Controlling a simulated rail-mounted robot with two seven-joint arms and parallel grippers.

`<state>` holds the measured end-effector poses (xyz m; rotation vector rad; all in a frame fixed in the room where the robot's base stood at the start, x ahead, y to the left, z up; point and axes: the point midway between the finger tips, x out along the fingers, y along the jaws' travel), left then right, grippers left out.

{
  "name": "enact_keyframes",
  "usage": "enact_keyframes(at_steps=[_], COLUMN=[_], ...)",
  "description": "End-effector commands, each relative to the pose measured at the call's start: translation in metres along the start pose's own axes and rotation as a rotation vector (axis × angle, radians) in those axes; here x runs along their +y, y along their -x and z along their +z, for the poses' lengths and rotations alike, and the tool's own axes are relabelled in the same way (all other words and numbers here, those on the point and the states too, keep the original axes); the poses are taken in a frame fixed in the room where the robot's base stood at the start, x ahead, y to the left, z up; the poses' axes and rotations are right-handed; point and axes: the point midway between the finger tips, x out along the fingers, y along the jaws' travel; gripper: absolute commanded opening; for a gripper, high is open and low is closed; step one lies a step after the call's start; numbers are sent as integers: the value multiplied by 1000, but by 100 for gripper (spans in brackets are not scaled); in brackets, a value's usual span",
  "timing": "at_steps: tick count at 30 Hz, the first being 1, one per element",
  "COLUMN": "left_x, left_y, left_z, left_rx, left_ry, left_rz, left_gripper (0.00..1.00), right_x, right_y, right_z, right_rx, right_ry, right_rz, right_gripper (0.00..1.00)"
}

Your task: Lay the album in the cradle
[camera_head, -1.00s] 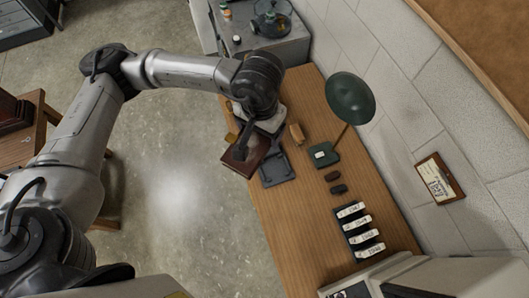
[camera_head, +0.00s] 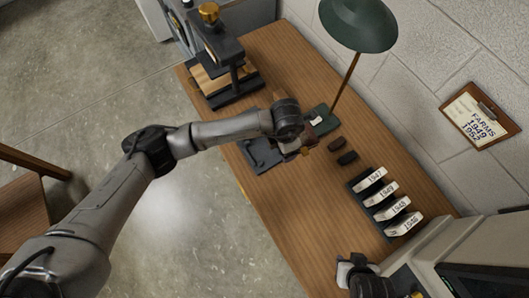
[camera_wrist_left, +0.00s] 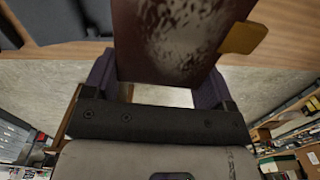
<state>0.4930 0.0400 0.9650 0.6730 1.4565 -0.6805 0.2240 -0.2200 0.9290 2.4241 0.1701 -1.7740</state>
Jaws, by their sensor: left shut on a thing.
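The album, a dark red-brown book with a scuffed cover, is in my left gripper. It fills the top middle of the left wrist view (camera_wrist_left: 180,40), between the two fingers. My left gripper (camera_head: 303,140) is shut on the album above the desk. The dark grey cradle (camera_head: 262,158) lies on the desk just left of and below the wrist, partly hidden. I cannot tell whether the album touches anything.
A green lamp (camera_head: 358,22) stands behind, near the wall. A book press (camera_head: 222,70) stands at the back left. The desk's front strip (camera_head: 290,215) is clear.

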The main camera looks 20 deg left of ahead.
Motion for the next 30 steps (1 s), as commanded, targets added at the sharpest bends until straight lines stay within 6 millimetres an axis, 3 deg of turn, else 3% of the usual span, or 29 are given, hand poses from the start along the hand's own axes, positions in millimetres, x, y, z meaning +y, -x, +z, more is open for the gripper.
enact_keyframes(at_steps=[1, 8, 18, 30], left_x=[-3, 4, 54, 79], left_y=[-14, -36, -75, -96], left_z=[3, -3, -50, -72], left_rx=[2, 8, 8, 4], left_ry=[41, 140, 144, 138], left_rz=[-1, 3, 4, 4], left_gripper=[44, 44, 44, 44], right_x=[-1, -2, -4, -3], right_y=[-9, -13, -9, -8], right_z=[2, 3, 0, 0], right_rx=[1, 4, 7, 7], right_ry=[-1, -5, -10, -8], right_rz=[-1, -5, -9, -8], right_gripper=[43, 43, 43, 43])
